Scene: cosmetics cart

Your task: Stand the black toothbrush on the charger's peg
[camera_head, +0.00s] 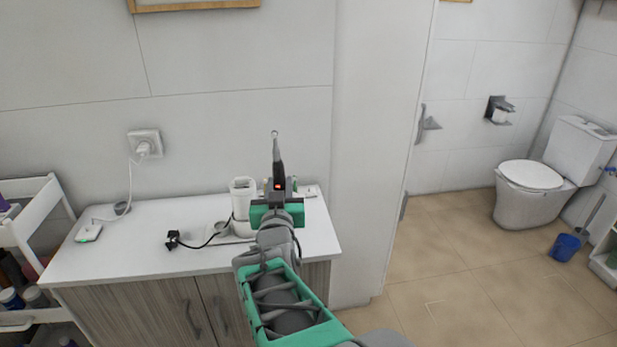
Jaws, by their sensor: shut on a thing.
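My gripper (277,198) is shut on the black toothbrush (277,158), which stands roughly upright with its thin neck and small head at the top. Its lower part is hidden by my gripper and wrist. They appear over the right part of the white countertop (150,252); height above it is hard to judge. A small white device with a green mark (88,233) lies at the counter's left, on a white cable from the wall socket. A white base (228,231) with a black cord sits left of my gripper. I cannot tell which is the charger; no peg is clear.
A white cup-like holder (243,198) stands close to the left of my gripper. A black plug (173,240) lies on the counter. Small items behind my gripper are partly hidden. A white cart (35,215) stands left, a wall corner right. The left-middle counter is mostly clear.

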